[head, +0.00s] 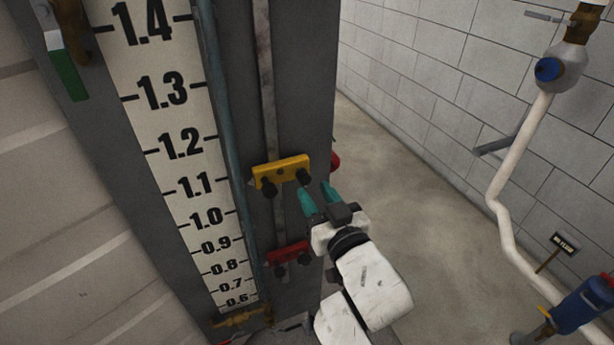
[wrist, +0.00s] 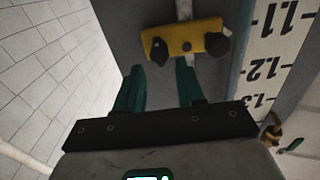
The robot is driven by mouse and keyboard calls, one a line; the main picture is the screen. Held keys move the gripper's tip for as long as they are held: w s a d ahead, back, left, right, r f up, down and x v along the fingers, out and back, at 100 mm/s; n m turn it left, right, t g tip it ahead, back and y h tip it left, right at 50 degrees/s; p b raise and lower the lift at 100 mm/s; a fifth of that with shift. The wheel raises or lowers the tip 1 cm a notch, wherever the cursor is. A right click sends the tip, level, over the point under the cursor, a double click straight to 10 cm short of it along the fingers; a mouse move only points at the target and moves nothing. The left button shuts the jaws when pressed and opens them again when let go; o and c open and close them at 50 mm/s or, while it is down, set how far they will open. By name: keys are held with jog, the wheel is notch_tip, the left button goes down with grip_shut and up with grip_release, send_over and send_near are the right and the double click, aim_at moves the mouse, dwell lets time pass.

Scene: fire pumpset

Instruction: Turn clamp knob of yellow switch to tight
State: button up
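The yellow switch (head: 281,171) is a flat bar clamped on a vertical rail of the grey column, beside the 1.1–1.2 marks. It carries two black knobs, a left one (head: 268,188) and a right one (head: 303,177). In the wrist view the yellow switch (wrist: 187,40) shows with its black knobs (wrist: 158,50) and (wrist: 217,44) at either end. My gripper (head: 319,197) has teal fingers and is open and empty. It is just right of and below the right knob in the head view, apparently apart from it. In the wrist view the fingertips (wrist: 160,72) lie below the bar.
A red switch (head: 288,253) with black knobs sits lower on the same rail. A red part (head: 335,161) sticks out behind the column. The white level scale (head: 185,150) is at left. Open floor (head: 420,200) and a white pipe (head: 510,220) are at right.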

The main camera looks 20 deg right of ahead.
aim_at(306, 180)
jog(key=w, duration=0.5)
jog(key=shift+p, duration=0.3)
jog(key=shift+c, duration=0.4)
grip_shut()
